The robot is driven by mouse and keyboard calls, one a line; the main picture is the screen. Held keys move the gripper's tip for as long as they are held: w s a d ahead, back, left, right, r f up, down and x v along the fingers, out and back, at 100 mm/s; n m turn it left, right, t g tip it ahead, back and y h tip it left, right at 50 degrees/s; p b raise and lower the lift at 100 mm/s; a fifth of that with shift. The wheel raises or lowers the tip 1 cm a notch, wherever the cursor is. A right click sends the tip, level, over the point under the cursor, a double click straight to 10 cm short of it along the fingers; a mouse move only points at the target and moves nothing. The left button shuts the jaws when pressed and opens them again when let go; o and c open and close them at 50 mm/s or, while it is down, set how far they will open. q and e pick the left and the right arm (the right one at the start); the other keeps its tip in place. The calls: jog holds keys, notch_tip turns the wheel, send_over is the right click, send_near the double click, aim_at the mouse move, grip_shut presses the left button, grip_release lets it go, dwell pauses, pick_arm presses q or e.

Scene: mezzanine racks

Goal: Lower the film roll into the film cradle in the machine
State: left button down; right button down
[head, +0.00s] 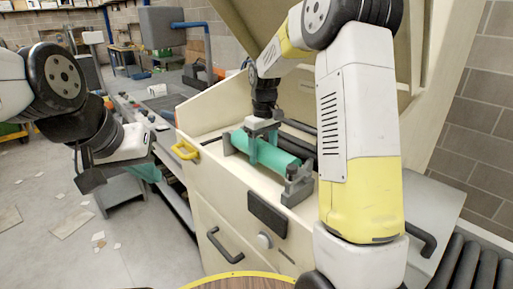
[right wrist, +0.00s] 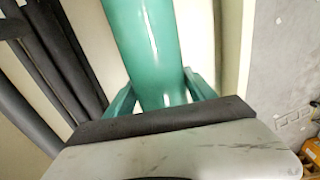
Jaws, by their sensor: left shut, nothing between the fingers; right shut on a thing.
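The film roll (head: 279,160) is a teal-green cylinder lying level inside the open cream machine. The film cradle (head: 297,187) has grey notched brackets, one at each end of the roll; the roll lies between or just over them, and I cannot tell whether it bears on them. My right gripper (head: 264,148) reaches down from above and is shut on the roll near its middle. In the right wrist view the roll (right wrist: 148,45) runs between the teal fingers (right wrist: 160,95). My left gripper (head: 146,173) hangs at the left, shut and empty, away from the machine.
Dark rollers (right wrist: 45,60) lie beside the film roll. A round wooden top (head: 240,283) with a yellow rim is at the bottom. Grey floor is open at left.

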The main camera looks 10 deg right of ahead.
jog(key=shift+f, duration=0.15)
jog(key=shift+c, duration=1.9)
grip_release()
jog(key=shift+o, duration=0.7)
jog(key=shift+f, duration=0.1)
jog(key=shift+r, duration=4)
